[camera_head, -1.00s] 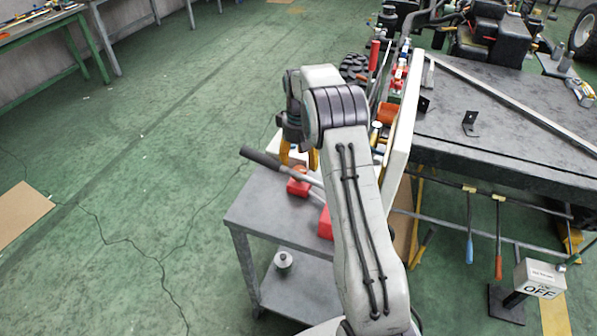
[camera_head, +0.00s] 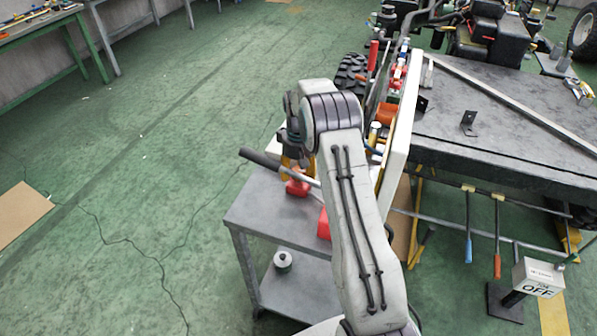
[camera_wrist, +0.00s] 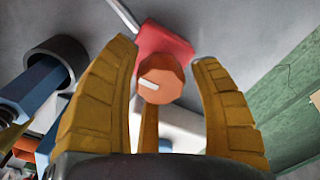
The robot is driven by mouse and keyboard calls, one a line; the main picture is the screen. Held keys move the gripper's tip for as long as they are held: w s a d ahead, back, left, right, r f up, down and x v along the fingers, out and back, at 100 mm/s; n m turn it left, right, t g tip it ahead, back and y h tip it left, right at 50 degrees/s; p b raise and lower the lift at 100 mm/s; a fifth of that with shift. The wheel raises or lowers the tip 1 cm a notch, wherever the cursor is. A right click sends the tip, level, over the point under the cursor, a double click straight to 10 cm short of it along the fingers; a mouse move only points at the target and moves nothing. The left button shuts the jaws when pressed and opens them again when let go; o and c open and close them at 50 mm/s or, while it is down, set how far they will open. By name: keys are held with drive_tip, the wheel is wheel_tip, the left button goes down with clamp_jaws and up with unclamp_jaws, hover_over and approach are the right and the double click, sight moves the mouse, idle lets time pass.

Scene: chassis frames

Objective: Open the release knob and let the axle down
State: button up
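The release knob (camera_wrist: 160,80) is a round orange-red cap with a white mark, on a red body (camera_wrist: 162,48) in the wrist view. In the head view the red knob area (camera_head: 298,187) shows on the grey cart, beside a long dark-gripped lever (camera_head: 262,159). My gripper (camera_wrist: 165,85) has yellow fingers, spread open and empty. The knob appears between the fingertips in the wrist view, with visible gaps at both sides; whether they are level with it I cannot tell. In the head view my gripper (camera_head: 294,163) is just above the red part. I cannot make out the axle.
The grey cart (camera_head: 262,212) has another red part (camera_head: 323,224) partly behind my arm. A pale upright panel (camera_head: 402,125) and a dark workbench (camera_head: 500,150) stand close on the right. A blue part (camera_wrist: 35,92) is near the fingers at left.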

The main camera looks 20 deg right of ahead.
drive_tip(key=c, duration=1)
drive_tip(key=n+b, duration=0.1)
drive_tip(key=n, duration=0.4)
drive_tip(key=shift+n, duration=0.4)
drive_tip(key=n, duration=0.5)
drive_tip(key=shift+f+n+b, duration=0.1)
drive_tip(key=shift+n+b, duration=0.25)
drive_tip(key=shift+n, duration=0.05)
drive_tip(key=o, duration=1.2)
